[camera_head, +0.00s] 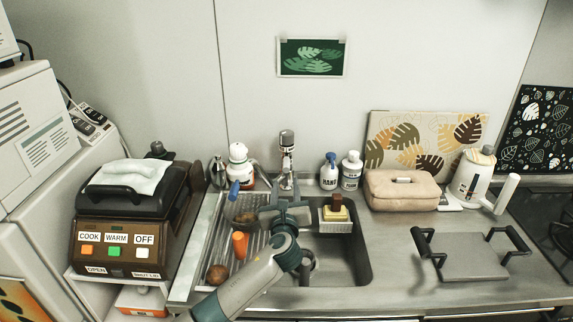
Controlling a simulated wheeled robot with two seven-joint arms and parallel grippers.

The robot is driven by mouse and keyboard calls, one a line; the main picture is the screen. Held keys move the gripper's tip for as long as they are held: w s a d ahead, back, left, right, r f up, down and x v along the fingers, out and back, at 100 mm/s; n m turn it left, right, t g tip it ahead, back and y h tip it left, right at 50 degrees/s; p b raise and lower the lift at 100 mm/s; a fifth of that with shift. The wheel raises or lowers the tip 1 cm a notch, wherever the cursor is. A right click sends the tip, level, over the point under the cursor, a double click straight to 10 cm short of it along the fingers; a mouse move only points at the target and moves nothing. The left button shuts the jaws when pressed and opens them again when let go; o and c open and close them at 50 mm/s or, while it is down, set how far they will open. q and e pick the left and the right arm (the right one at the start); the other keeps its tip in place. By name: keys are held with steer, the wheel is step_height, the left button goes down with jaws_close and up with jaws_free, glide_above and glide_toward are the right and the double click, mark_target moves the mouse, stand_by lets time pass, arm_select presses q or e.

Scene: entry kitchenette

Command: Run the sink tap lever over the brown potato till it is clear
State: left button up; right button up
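The sink tap (287,160) stands upright at the back edge of the sink (362,262). Its lever is hard to make out, and my gripper hides the tap's lower part. A round brown potato (217,273) lies at the front left, on the ribbed drainer. Another brown item (245,217) lies farther back there, partly hidden. My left gripper (285,192) is over the sink, just in front of the tap base. Its fingers look apart, with nothing clearly between them; I cannot tell whether it touches the tap. My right gripper is out of view.
An orange carrot (239,246) lies beside my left arm. Bottles (328,172) stand behind the sink, and a caddy with a sponge (335,214) is at its back right. A grill-like cooker (130,220) stands left. A handled tray (472,258) lies on the right counter.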

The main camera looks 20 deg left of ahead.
mark_target(287, 165)
arm_select(q)
steer(key=x, duration=1.2)
steer(key=shift+p, duration=0.35)
steer(key=shift+d+f, duration=0.1)
jaws_close()
